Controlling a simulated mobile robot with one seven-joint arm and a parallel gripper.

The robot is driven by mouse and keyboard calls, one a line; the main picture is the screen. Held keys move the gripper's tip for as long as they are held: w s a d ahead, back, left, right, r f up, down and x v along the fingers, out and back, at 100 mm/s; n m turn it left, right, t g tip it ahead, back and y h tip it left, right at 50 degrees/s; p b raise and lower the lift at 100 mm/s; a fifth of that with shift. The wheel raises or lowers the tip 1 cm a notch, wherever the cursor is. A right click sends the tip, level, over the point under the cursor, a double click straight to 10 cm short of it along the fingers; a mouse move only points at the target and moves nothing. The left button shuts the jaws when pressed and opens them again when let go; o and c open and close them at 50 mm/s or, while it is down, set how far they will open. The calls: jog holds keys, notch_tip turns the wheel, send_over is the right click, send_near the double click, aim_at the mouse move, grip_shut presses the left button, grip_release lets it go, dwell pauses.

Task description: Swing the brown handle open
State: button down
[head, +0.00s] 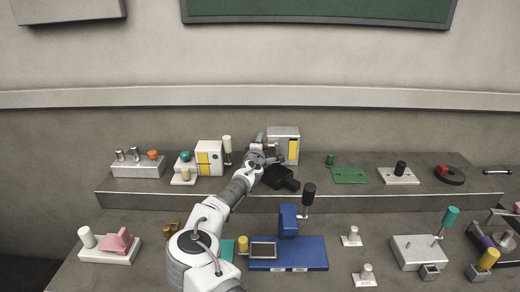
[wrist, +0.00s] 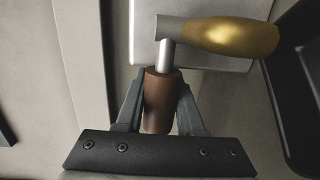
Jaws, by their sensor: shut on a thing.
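The brown handle (wrist: 160,92) is an upright brown cylinder in the middle of the wrist view. My gripper (wrist: 159,100) is shut on it, with one dark finger on each side. A grey metal rod (wrist: 165,54) runs from the handle to a grey joint, where a golden-yellow knob (wrist: 232,36) points right. In the head view my gripper (head: 262,148) reaches the back shelf, in front of a pale box with a yellow strip (head: 284,131). The arm and gripper largely hide the handle there.
On the back shelf, a white box with a yellow panel (head: 208,145) stands left of my gripper, and a green plate (head: 349,176) lies to the right. In front are a blue fixture (head: 315,252) with a black-topped post and a white-and-pink fixture (head: 108,256).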

dwell(0.3)
jog(key=c, duration=0.5)
grip_release()
jog(key=s, duration=0.5)
jog(key=s+a+r, duration=0.1)
jog(key=s, duration=0.5)
jog(key=s+a, duration=0.1)
jog(key=s, duration=0.5)
jog(key=shift+s+r+b, duration=0.1)
jog(key=shift+r+b, duration=0.25)
jog(key=shift+b, duration=0.05)
